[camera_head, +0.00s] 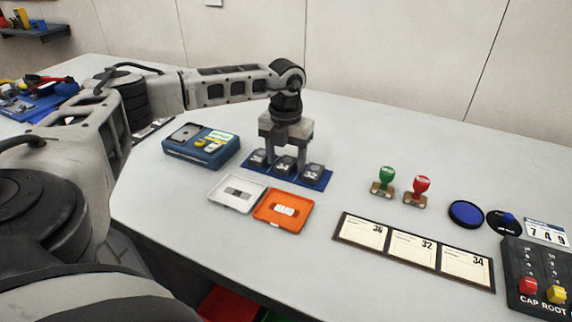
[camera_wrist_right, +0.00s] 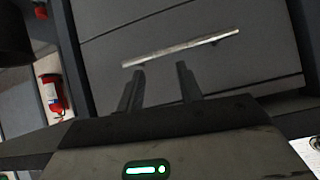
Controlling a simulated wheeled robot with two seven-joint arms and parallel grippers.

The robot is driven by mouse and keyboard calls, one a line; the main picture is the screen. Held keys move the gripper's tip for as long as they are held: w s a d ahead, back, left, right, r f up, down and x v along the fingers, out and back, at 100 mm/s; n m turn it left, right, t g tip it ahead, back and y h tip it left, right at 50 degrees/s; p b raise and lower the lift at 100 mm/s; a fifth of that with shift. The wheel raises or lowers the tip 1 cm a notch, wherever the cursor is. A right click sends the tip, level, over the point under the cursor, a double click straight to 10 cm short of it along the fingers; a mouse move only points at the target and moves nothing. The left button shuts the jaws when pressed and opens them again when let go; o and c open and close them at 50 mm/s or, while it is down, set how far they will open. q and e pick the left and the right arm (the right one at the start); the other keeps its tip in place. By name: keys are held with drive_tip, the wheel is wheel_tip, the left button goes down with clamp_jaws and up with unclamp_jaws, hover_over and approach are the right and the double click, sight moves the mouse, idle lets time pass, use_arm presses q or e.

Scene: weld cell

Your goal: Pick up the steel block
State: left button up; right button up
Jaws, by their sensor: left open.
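Three small dark grey metal-looking blocks sit in a row on a blue tray (camera_head: 322,184) in the head view: a left block (camera_head: 257,160), a middle block (camera_head: 285,165) marked with a number that looks like 34, and a right block (camera_head: 312,173) that looks like 32. My left gripper (camera_head: 286,150) points down over the row, its open fingers just above and behind the middle block. I cannot tell whether they touch it. In the right wrist view my right gripper (camera_wrist_right: 160,88) is open and empty in front of a grey drawer front.
A blue weighing device (camera_head: 200,147) stands left of the tray. White (camera_head: 237,192) and orange (camera_head: 283,208) trays lie in front. Green (camera_head: 384,181) and red (camera_head: 419,190) stamps and a card strip (camera_head: 412,250) are to the right. The drawer handle (camera_wrist_right: 180,47) shows in the right wrist view.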

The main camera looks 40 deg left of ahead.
use_arm(q)
drive_tip(key=c, duration=1.3)
drive_tip(key=shift+o, duration=0.2)
drive_tip(key=shift+r, duration=0.15)
